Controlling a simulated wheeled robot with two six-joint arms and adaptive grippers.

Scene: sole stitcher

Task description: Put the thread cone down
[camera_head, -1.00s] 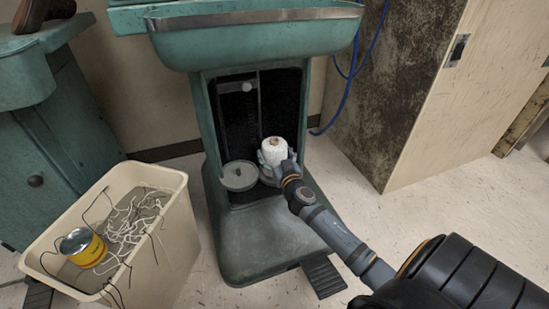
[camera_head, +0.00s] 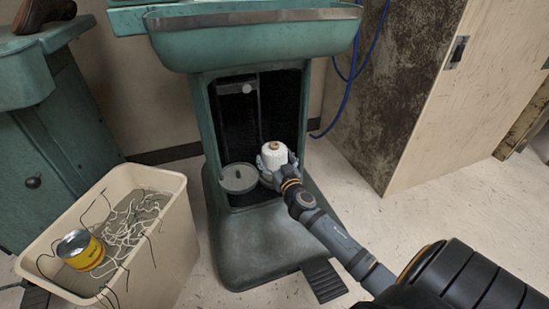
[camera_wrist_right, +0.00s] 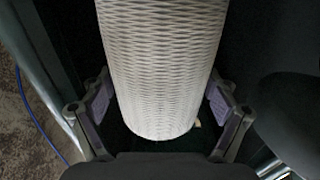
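The white thread cone (camera_head: 275,155) stands upright in the recess of the green machine column, on the right side. It fills the middle of the right wrist view (camera_wrist_right: 160,65), its ribbed wrap plain to see. My right gripper (camera_head: 276,161) has one finger on each side of the cone. In the right wrist view its finger pads (camera_wrist_right: 161,103) look spread, with narrow dark gaps along the cone's lower sides. The cone's underside is mostly hidden by the gripper. My left gripper is out of view.
A round grey disc holder (camera_head: 238,178) sits just left of the cone. The green machine (camera_head: 255,245) has a broad foot and a dark pedal (camera_head: 324,280). A beige bin (camera_head: 172,235) with thread scraps and a yellow can (camera_head: 80,249) stands at left.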

